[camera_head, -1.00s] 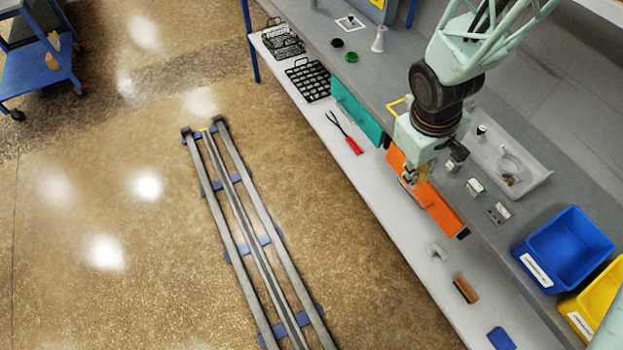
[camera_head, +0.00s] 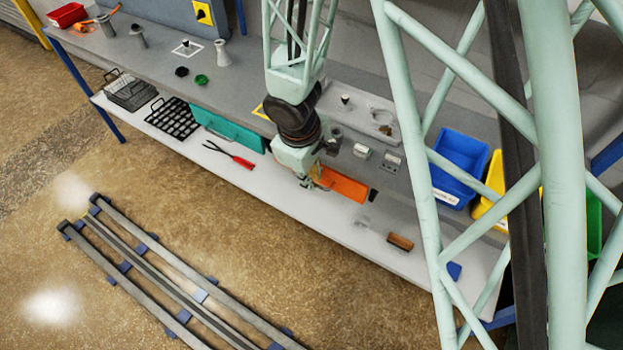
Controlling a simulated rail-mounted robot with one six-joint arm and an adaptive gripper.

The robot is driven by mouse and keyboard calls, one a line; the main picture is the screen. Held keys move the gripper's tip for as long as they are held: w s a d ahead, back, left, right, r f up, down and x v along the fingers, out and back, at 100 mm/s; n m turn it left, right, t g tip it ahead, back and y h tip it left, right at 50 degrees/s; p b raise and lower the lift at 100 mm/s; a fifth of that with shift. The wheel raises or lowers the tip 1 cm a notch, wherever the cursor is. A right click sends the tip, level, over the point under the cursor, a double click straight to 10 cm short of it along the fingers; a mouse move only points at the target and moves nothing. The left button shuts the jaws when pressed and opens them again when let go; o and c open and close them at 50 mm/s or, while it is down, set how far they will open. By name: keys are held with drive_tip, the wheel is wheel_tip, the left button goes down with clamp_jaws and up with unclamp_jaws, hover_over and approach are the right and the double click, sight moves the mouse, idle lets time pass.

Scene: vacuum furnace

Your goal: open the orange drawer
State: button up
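The orange drawer (camera_head: 345,187) is under the grey worktop, right of a teal drawer (camera_head: 230,133). Its left part is hidden behind my gripper and wrist. I cannot tell how far, if at all, it stands out from the worktop. My gripper (camera_head: 307,184) points down at the drawer's left front side, above the white lower shelf. The fingers are small and partly blurred into the drawer and shelf. I cannot tell whether they are open, shut or touching the drawer or its handle.
The lower shelf (camera_head: 290,202) holds red-handled tongs (camera_head: 232,156), black racks (camera_head: 172,118) and a brown block (camera_head: 400,242). My pale green lattice structure covers much of the right side. Floor rails (camera_head: 165,270) lie in front.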

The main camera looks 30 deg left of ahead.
clamp_jaws()
drive_tip(key=shift+s, duration=0.15)
